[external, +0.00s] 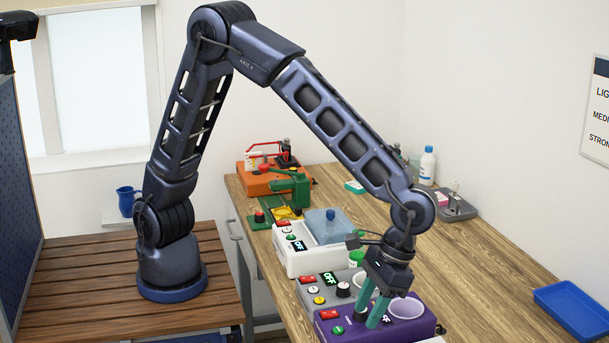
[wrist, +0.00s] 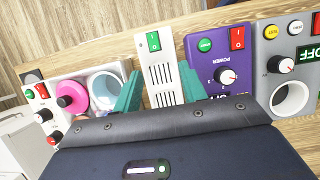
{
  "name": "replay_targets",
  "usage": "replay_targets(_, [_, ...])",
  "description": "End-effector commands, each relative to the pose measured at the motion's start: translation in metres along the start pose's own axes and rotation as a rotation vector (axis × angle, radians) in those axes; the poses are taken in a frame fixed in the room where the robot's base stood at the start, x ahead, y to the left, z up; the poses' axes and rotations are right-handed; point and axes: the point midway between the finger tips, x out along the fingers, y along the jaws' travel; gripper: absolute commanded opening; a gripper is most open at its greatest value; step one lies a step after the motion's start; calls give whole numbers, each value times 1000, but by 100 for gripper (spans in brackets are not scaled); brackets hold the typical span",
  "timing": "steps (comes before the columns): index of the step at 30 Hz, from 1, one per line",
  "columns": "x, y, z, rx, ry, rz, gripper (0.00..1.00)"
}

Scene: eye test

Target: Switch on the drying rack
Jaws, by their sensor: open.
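No label naming the drying rack is readable, so I cannot tell for sure which device it is. A slim white unit with vent slots (wrist: 161,88) and a green rocker switch marked I and O (wrist: 153,41) lies between my fingers in the wrist view. In the external view only a pale corner shows at the bottom edge, perhaps this unit. My gripper (external: 367,319) has teal fingers and is open and empty, in front of the purple device (external: 407,328) in that view. In the wrist view its fingers (wrist: 160,70) appear either side of the slotted unit.
The purple device in the wrist view has a red rocker (wrist: 237,37), green button and knob. A grey device (wrist: 267,85) stands right of it; a white one with pink and blue vessels (wrist: 104,90) stands left. A blue tray (external: 575,311) lies at the right; mid-table is clear.

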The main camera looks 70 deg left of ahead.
Motion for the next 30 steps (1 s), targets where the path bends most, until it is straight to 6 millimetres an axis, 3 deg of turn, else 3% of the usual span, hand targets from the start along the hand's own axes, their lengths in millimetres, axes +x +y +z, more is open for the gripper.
replay_targets(6, [18, 17, 4, -6, -17, -18, 42])
replay_targets(11, [33, 17, 4, -6, -18, -19, 42])
replay_targets(24, [104, 15, 5, -5, -18, -19, 42])
replay_targets(30, [120, 15, 5, -5, -17, -18, 42])
